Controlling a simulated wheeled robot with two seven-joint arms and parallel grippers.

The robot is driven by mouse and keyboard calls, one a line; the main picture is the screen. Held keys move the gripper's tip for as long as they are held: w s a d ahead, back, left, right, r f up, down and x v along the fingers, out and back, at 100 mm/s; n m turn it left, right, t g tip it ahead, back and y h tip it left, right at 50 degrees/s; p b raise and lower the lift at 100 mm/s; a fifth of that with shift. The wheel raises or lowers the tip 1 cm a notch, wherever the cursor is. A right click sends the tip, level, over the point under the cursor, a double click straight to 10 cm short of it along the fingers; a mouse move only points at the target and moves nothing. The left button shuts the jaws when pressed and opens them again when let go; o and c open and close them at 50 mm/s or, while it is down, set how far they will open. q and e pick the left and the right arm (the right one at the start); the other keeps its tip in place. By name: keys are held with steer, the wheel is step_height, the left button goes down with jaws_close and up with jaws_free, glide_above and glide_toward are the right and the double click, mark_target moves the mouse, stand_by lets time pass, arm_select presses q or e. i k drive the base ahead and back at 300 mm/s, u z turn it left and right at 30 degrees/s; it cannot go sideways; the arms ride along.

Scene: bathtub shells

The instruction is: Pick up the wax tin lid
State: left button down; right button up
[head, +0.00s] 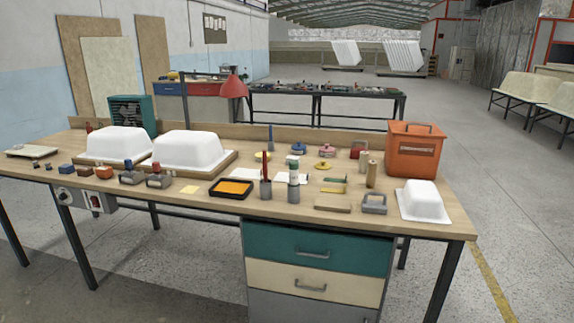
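Several small round tins or lids lie in the back middle of the workbench (210,205). A flat yellow round piece with a small raised middle (323,166) lies on the bench top and looks like a lid. A blue round tin (298,149) and a pink-red round tin (327,150) stand behind it. Another yellow round piece (262,157) lies further left, partly hidden by a red upright tool. I cannot tell for certain which one is the wax tin lid. Neither of my grippers shows in the head view.
Two white tub shells (188,149) sit on boards at the left. An orange box (413,150) and a small white shell (422,200) stand at the right. A black tray with orange content (231,188) and holders with tools (294,180) are at the front middle.

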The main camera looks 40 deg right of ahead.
mark_target(322, 165)
steer(key=u, duration=0.15)
steer(key=i, duration=0.95)
steer(key=z, duration=0.3)
